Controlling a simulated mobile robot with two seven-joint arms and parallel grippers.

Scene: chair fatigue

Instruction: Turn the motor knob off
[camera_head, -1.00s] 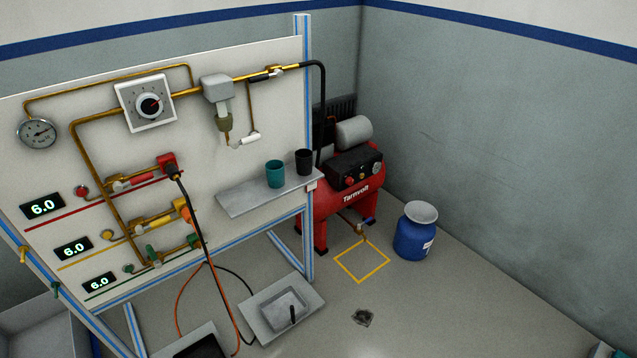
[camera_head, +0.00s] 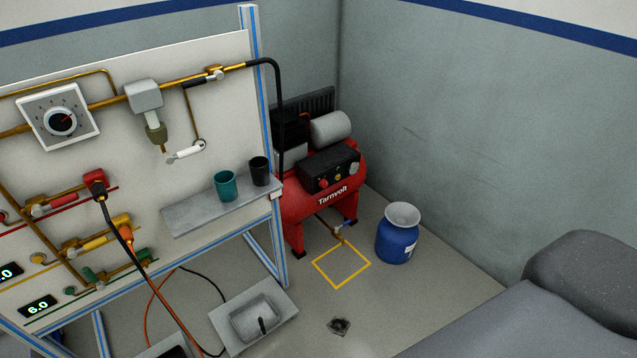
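The red compressor (camera_head: 312,206), marked Tarnvolt, stands on the floor beyond the right end of the panel. Its black control box (camera_head: 329,169) carries a red knob (camera_head: 323,184), a small yellowish part (camera_head: 338,178) and a round silvery part (camera_head: 354,167). I cannot tell which of these is the motor knob, nor its setting. A black dial knob (camera_head: 61,122) with a red pointer sits on a white square plate on the panel at left. Neither of my grippers is in view.
A shelf (camera_head: 190,221) on the panel holds a teal cup (camera_head: 227,186) and a black cup (camera_head: 260,171). A blue drum (camera_head: 396,241) stands right of a yellow floor square (camera_head: 317,265). A grey tray (camera_head: 224,321) lies below the panel. Large dark grey shapes, perhaps my arm, cover the lower right.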

